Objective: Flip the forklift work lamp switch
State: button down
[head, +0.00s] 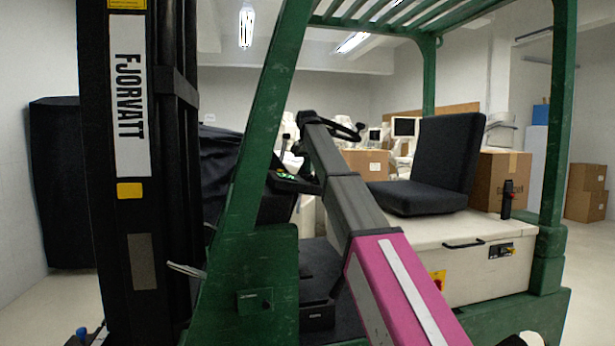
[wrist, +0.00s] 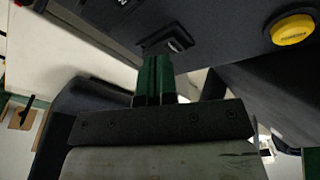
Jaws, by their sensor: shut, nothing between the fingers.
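In the wrist view, a dark dashboard panel carries a black rocker switch (wrist: 166,40) with pale markings. My gripper (wrist: 156,58) has its green fingers closed together and empty, with the tips just beside this rocker's lower edge. I cannot tell whether they touch it. A second dark switch (wrist: 112,8) is partly cut off at the top edge. The markings are too blurred to tell which is the work lamp switch. In the head view, my arm reaches into the forklift (head: 250,225) towards its dashboard (head: 285,185), where the switches are too small to make out.
A yellow round button (wrist: 292,29) sits right of the rocker. Boxes (head: 367,163) stand behind.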

jog(key=shift+f, duration=0.4)
jog(key=shift+r, duration=0.15)
jog(key=shift+r, duration=3.4)
jog(key=shift+s, duration=0.1)
